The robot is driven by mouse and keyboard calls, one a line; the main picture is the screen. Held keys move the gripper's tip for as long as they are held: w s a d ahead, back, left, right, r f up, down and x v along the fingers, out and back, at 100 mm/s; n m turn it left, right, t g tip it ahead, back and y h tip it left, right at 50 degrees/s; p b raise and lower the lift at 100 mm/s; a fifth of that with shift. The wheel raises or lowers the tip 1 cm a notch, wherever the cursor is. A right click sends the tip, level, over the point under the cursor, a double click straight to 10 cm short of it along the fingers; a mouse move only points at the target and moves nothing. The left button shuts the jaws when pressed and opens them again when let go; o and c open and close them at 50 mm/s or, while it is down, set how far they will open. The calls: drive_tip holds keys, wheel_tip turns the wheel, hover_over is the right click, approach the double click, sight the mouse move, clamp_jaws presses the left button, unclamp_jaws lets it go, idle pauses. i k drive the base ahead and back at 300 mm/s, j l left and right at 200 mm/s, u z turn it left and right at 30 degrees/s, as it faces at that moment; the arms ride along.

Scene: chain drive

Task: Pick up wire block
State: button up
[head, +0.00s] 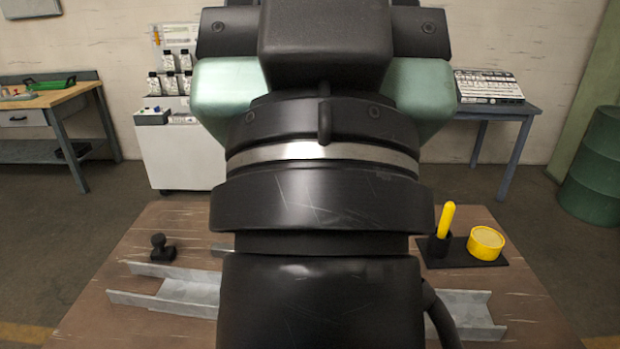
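My arm's black and pale green links fill the middle of the head view and hide the centre of the brown work table (95,315). My gripper's fingertips do not show. I cannot clearly pick out the wire block. A small black block with a rounded knob (163,247) stands on the table at the left. The edge of a small grey piece (221,249) shows just left of my arm, mostly hidden; I cannot tell what it is.
Grey metal channels (184,292) lie at the table's left; another (470,316) lies at the right. A black tray (462,260) holds a yellow-handled tool (446,220) and a yellow round tin (486,243). A white cabinet, side tables and a green drum stand behind.

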sight(161, 253)
drive_tip(key=i+j+u, duration=0.15)
drive_tip(key=i, duration=0.35)
drive_tip(key=i+j+u, duration=0.2)
drive_tip(key=i, duration=0.35)
